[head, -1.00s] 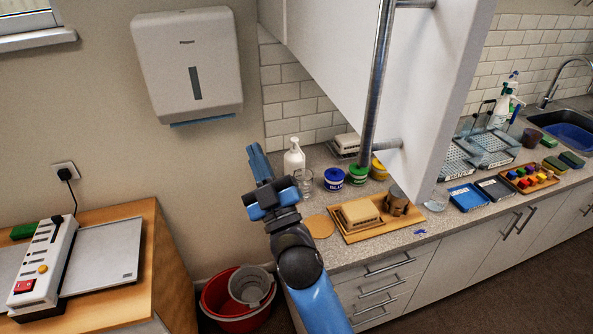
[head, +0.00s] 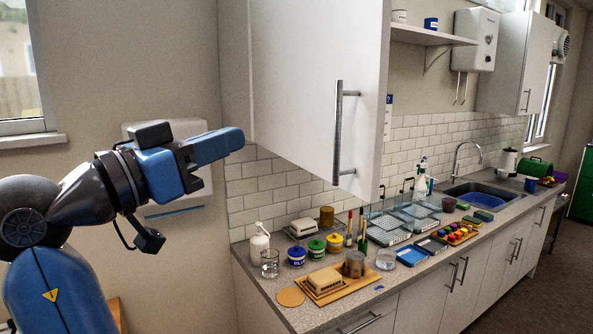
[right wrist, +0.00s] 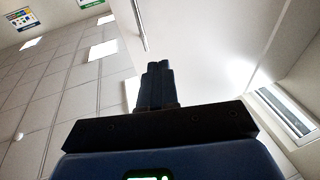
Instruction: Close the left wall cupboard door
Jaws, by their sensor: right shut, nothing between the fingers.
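The left wall cupboard door (head: 300,85) is a white panel with a vertical metal bar handle (head: 338,130) near its right edge. It stands open at an angle, its right edge swung out from the wall. The cupboard's pale left side (head: 234,70) shows beside it. My right gripper (head: 238,139) is shut and empty, left of the door near its lower left corner; I cannot tell whether it touches. In the right wrist view the shut fingers (right wrist: 157,68) point up towards the white door (right wrist: 205,45). The left gripper is out of view.
The worktop (head: 262,283) below holds a soap bottle (head: 259,243), paint pots, a wooden board (head: 340,288) and trays. A shelf (head: 430,37) is right of the door. A paper towel dispenser (head: 190,200) is partly hidden behind my arm.

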